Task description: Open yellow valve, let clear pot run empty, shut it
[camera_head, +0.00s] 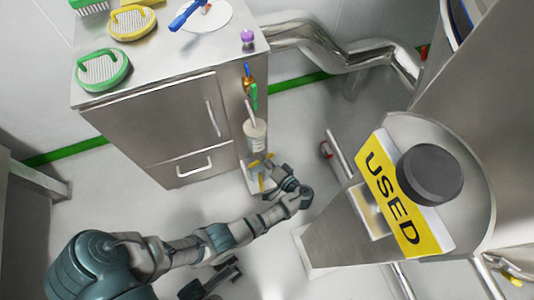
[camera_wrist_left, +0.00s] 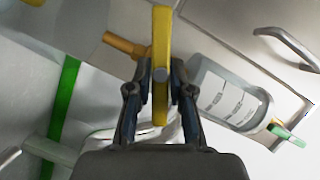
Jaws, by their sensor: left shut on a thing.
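The yellow valve handle (camera_wrist_left: 162,35) is a flat bar that stands upright in the left wrist view, with a round grey pivot on it. A yellow-orange stub (camera_wrist_left: 122,45) sticks out to its left. My left gripper (camera_wrist_left: 160,88) is shut on the handle, one finger on each side. The clear pot (camera_wrist_left: 222,92), with printed marks, lies behind and right of the fingers. In the head view the pot (camera_head: 256,132) is by the cabinet's side, just above my left gripper (camera_head: 266,170). I cannot tell its liquid level.
A steel cabinet (camera_head: 155,130) stands left of the pot, with sieves (camera_head: 103,70) and a plate on top. A steel hopper with a yellow USED sign (camera_head: 385,180) stands close on the right. Bent steel pipes (camera_head: 340,55) run behind.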

